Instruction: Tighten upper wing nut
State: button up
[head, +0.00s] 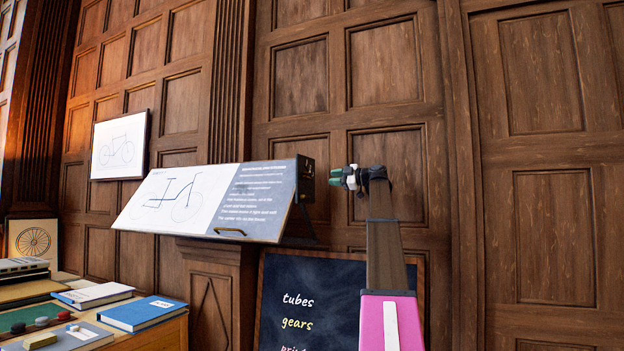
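The tilted drafting board (150,208) stands left of centre in the head view, with a bicycle drawing and a dark text panel on its face. A dark bracket (306,182) is at its right end. My gripper (337,177), with white and dark green parts, is at the end of my raised arm, just right of this bracket. A small gap seems to show between them. I cannot make out the upper wing nut; it is too small or hidden here. The gripper is too small and edge-on to tell whether its fingers are open or shut.
A chalkboard (338,310) with words stands below the board and partly behind my arm. A desk at the lower left holds a blue book (143,313) and other books. Panelled wooden walls close off the back. The space right of my arm looks clear.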

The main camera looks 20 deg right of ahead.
aim_at(306, 176)
jog(key=x, duration=1)
jog(key=shift+w+a+r, duration=0.15)
jog(key=shift+r, duration=0.35)
grip_shut()
